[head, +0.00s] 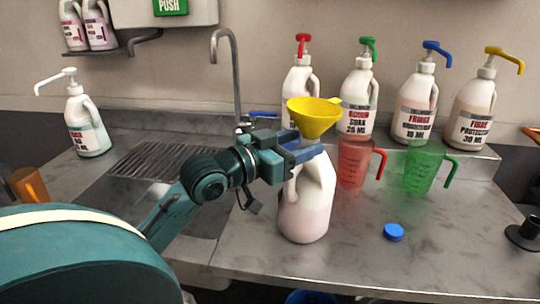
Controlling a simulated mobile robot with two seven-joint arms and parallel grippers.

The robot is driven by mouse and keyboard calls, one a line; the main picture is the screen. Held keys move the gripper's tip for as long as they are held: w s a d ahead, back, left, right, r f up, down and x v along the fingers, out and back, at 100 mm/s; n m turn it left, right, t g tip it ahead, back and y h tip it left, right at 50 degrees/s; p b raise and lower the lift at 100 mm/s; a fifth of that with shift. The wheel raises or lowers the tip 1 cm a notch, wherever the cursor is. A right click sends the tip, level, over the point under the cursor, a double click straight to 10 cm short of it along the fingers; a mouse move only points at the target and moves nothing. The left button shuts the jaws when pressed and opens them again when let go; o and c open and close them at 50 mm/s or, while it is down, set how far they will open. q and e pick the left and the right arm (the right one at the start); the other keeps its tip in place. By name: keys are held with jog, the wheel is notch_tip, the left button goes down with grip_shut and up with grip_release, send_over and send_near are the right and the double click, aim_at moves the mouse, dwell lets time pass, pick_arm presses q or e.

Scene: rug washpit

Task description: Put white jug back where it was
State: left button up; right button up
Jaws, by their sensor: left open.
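The white jug (304,218) stands upright on the grey steel counter, right of the sink. It has a handle at its upper part and looks pinkish lower down. A yellow funnel (313,113) sits above the jug's mouth; the jug's neck is partly hidden, so I cannot tell how deep the funnel goes in. My left gripper (307,150) is open at the top of the jug, just under the funnel. Its fingers overlap the neck in the picture, and I cannot tell whether they touch. My right gripper is not in view.
A blue cap (393,232) lies right of the jug. A red measuring jug (354,163) and a green one (420,168) stand behind. Several pump bottles line the back ledge; another (86,128) stands at left. The sink's drainer (165,160) is left.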

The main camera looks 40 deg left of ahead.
pick_arm(q)
jog(key=p+v, duration=0.5)
jog(key=v, duration=0.4)
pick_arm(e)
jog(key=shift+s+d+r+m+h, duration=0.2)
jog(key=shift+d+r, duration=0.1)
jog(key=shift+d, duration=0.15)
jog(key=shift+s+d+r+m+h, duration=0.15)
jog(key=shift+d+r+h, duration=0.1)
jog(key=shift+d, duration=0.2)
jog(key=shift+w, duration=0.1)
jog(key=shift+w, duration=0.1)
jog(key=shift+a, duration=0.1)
